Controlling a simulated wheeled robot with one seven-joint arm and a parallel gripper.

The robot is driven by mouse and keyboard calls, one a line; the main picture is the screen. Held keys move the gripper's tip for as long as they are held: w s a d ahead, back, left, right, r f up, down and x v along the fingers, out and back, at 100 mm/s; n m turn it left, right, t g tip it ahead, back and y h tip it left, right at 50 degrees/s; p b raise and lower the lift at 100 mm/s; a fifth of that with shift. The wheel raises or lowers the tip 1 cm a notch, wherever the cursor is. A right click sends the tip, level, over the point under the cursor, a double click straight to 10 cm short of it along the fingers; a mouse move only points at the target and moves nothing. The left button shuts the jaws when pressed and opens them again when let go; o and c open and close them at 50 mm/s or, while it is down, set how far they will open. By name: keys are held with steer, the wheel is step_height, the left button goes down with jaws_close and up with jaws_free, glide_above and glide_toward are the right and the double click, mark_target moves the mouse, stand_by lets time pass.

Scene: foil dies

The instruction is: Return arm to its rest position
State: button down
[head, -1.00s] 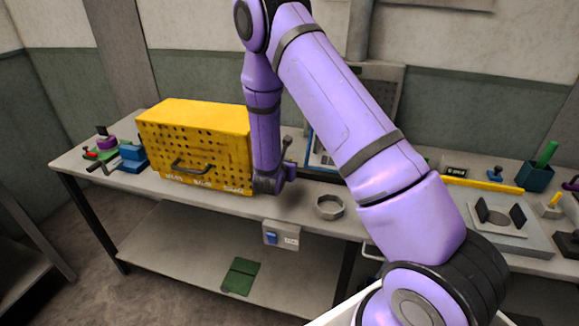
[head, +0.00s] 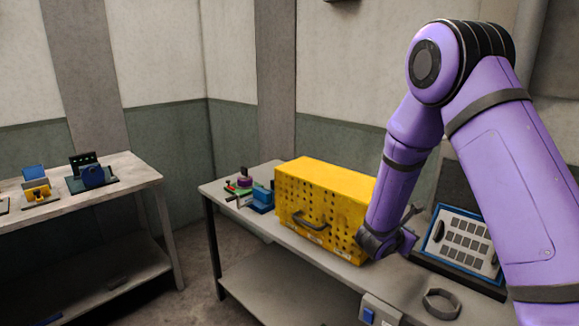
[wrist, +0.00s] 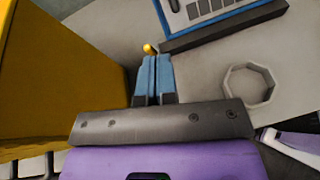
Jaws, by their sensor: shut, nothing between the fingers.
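My purple arm (head: 510,170) rises at the right of the head view, bends at a high elbow and comes down to the bench beside the yellow box. My gripper (wrist: 152,57) shows in the wrist view with its two blue fingers side by side, shut and empty. In the head view the wrist end is just right of the yellow perforated box (head: 320,200), and the fingers are mostly hidden there. The box also fills the left of the wrist view (wrist: 60,75). A small yellow knob shows just beyond the fingertips; I cannot tell whether they touch it.
The bench (head: 290,247) carries a grey ring (head: 441,304) and a blue-edged panel with dark squares (head: 463,243) right of the gripper. Small blue and green fixtures (head: 258,198) stand left of the box. A second bench (head: 130,172) stands at the left, with open floor between.

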steer(key=s+d+r+m+g+y, duration=0.1)
steer(key=s+d+r+m+g, duration=0.15)
steer(key=s+r+m, duration=0.55)
steer(key=s+d+r+m+g, duration=0.2)
steer(key=s+r+m+g, duration=0.25)
steer(key=s+r, duration=0.45)
steer(key=s+a+r+m+t+y, duration=0.2)
steer(key=s+a+r+m+y, duration=0.3)
steer(key=s, duration=0.4)
steer(key=s+a+r+m+t+y, duration=0.2)
steer(key=s+a+r+m+y, duration=0.3)
steer(key=s, duration=0.4)
steer(key=shift+s+r+m, duration=0.3)
steer(key=shift+s+m, duration=0.05)
steer(key=shift+m, duration=0.3)
